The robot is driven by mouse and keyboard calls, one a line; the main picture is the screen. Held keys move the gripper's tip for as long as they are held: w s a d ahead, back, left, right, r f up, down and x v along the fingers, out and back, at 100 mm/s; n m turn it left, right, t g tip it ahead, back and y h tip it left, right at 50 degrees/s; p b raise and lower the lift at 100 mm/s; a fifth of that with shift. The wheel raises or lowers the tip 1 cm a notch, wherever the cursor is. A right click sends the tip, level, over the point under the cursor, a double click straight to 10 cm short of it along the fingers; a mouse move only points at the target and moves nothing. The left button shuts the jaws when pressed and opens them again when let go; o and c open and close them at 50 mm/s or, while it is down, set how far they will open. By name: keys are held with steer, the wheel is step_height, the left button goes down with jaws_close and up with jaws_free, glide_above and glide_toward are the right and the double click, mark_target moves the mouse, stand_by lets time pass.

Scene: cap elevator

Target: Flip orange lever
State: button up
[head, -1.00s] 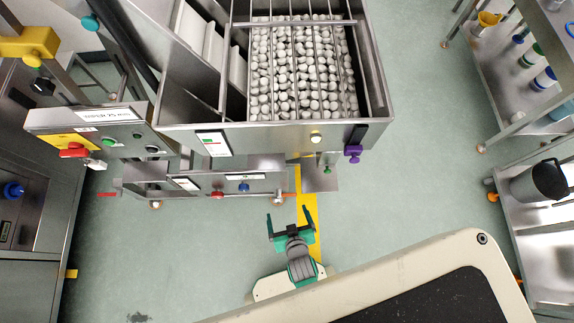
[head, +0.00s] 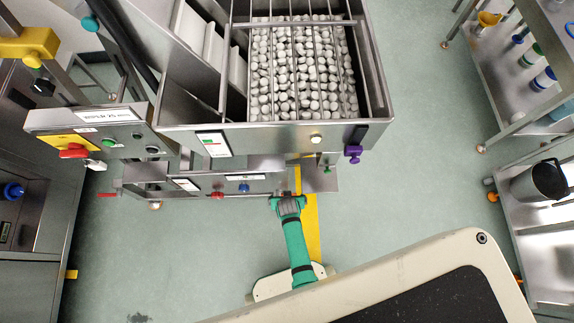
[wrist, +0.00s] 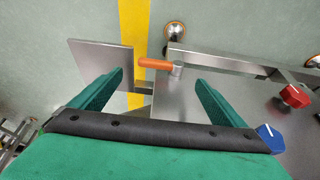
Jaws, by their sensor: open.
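The orange lever (wrist: 155,64) shows in the wrist view as a short handle on a metal pivot at the edge of a steel panel (wrist: 195,102). It points left, over the yellow floor stripe. My gripper (wrist: 160,82) is open, with its two green fingers spread to either side of the lever in the picture. The lever lies beyond the fingertips and looks untouched. In the head view my gripper (head: 287,199) is at the front lower edge of the cap elevator (head: 270,137), and my arm mostly hides the lever there.
A red knob (wrist: 296,96) and a blue knob (wrist: 270,138) sit right of the lever in the wrist view. A steel plate (wrist: 103,65) stands to its left. In the head view a purple knob (head: 354,153) hangs at the elevator's right. Open floor lies in front.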

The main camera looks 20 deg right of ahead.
steer(key=shift+x, duration=3.65)
steer(key=shift+w, duration=0.1)
steer(key=c, duration=1.5)
